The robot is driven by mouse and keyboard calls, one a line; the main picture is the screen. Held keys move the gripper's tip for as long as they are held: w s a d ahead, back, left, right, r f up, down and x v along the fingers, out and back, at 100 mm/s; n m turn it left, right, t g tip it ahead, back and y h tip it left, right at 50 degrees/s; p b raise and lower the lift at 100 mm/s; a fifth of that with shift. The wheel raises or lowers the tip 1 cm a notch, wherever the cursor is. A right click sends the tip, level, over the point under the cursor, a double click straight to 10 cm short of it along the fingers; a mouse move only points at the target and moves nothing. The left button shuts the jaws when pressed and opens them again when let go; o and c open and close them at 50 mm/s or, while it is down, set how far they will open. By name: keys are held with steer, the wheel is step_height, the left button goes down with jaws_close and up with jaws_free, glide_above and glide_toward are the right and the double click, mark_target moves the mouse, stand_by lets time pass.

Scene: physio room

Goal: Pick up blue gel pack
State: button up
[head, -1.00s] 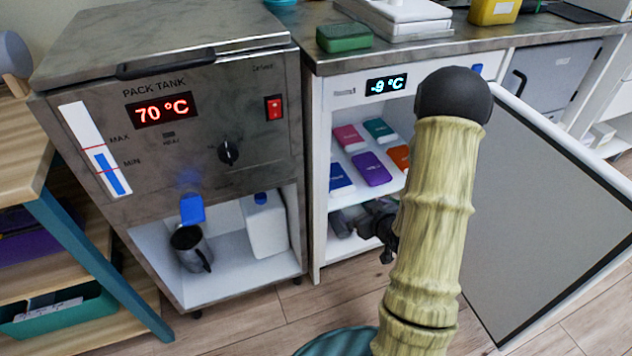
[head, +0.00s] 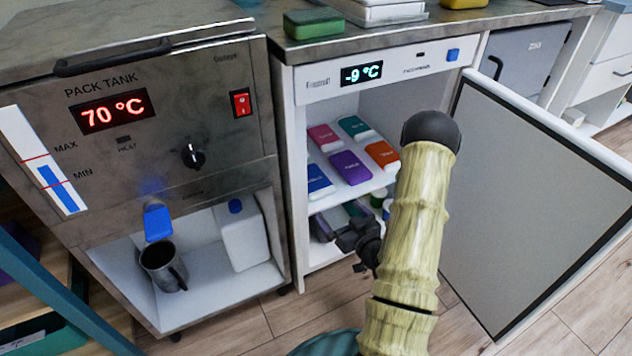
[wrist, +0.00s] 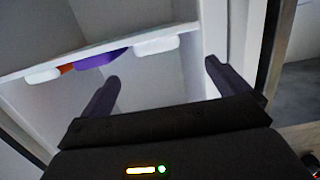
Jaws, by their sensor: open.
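The blue gel pack (head: 319,181) lies at the front left of the upper shelf inside the open freezer, next to a purple pack (head: 350,167). My gripper (head: 352,238) is in front of the freezer opening, below the upper shelf and lower than the blue pack. In the wrist view my gripper (wrist: 160,88) is open, with nothing between its two dark fingers. The wrist view shows the shelf from below, with the purple pack (wrist: 98,58) over its edge. I cannot clearly make out the blue pack in the wrist view.
Pink (head: 324,137), teal (head: 355,127) and orange (head: 382,154) packs share the upper shelf (head: 345,193). The freezer door (head: 535,200) stands open at the right. A pack tank (head: 130,130) stands at the left, with a dark mug (head: 160,264) under its blue tap.

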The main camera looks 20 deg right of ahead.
steer(key=b, duration=0.5)
glide_toward(317, 182)
steer(key=w, duration=0.1)
steer(key=w+f, duration=0.1)
steer(key=w, duration=0.1)
steer(key=w+f, duration=0.1)
steer(key=w, duration=0.1)
steer(key=shift+w+a+f, duration=0.1)
steer(key=shift+a, duration=0.05)
steer(key=shift+s+d, duration=0.2)
steer(key=shift+d, duration=0.15)
steer(key=shift+w+a, duration=0.1)
steer(key=shift+a, duration=0.3)
steer(key=shift+w+a, duration=0.15)
steer(key=shift+w, duration=0.05)
steer(key=w+b, duration=0.3)
steer(key=w, duration=0.1)
steer(key=shift+w+b, duration=0.25)
steer(key=shift+b, duration=0.05)
steer(key=shift+w, duration=0.15)
steer(key=shift+w, duration=0.1)
